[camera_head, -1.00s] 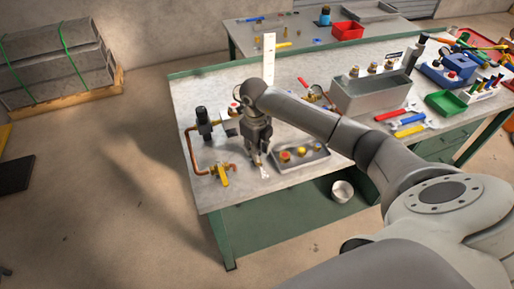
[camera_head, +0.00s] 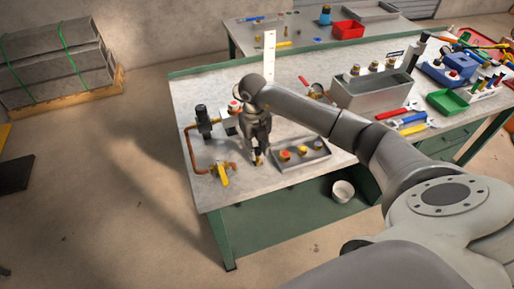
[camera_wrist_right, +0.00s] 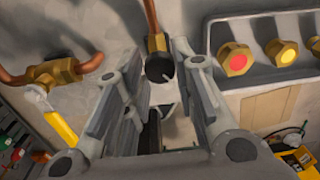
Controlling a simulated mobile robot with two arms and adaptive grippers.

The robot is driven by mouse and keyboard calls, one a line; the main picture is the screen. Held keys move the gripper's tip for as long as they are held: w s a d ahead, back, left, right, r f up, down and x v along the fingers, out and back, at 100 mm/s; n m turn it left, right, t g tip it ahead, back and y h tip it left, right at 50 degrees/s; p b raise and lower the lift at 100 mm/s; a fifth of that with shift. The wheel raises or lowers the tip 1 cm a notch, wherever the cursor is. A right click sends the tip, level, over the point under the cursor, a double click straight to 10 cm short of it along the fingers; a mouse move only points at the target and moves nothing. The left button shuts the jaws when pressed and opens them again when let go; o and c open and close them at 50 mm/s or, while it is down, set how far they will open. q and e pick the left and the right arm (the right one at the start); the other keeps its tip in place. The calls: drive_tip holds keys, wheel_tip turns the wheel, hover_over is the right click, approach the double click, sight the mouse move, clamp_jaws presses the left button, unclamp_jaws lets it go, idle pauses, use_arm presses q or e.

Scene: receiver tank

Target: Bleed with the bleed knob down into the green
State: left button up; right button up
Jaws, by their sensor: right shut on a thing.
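My right gripper (camera_head: 257,160) points down over the bench, left of the small grey tray. In the right wrist view, its fingers (camera_wrist_right: 155,68) stand on both sides of a black round knob (camera_wrist_right: 160,68) on a brass fitting; this looks like the bleed knob. The gripper is shut on it. In the head view the gripper mostly hides the knob, and a bit of brass shows at the fingertips. My left gripper is not in view.
Left of the gripper is a copper pipe with a yellow-handled valve (camera_head: 222,174), also in the wrist view (camera_wrist_right: 62,128). Right of it, the grey tray (camera_head: 318,158) holds red- and yellow-topped brass fittings. A black cylindrical part (camera_head: 203,117) and a metal bin (camera_head: 365,98) stand behind.

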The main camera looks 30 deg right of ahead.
drive_tip(key=m, duration=0.3)
drive_tip(key=shift+m, duration=2.2)
drive_tip(key=o, duration=1)
drive_tip(key=shift+o, duration=0.2)
drive_tip(key=shift+r, duration=0.15)
wheel_tip(320, 180, up, 12)
drive_tip(key=shift+w+a, duration=0.2)
drive_tip(key=shift+w, duration=0.05)
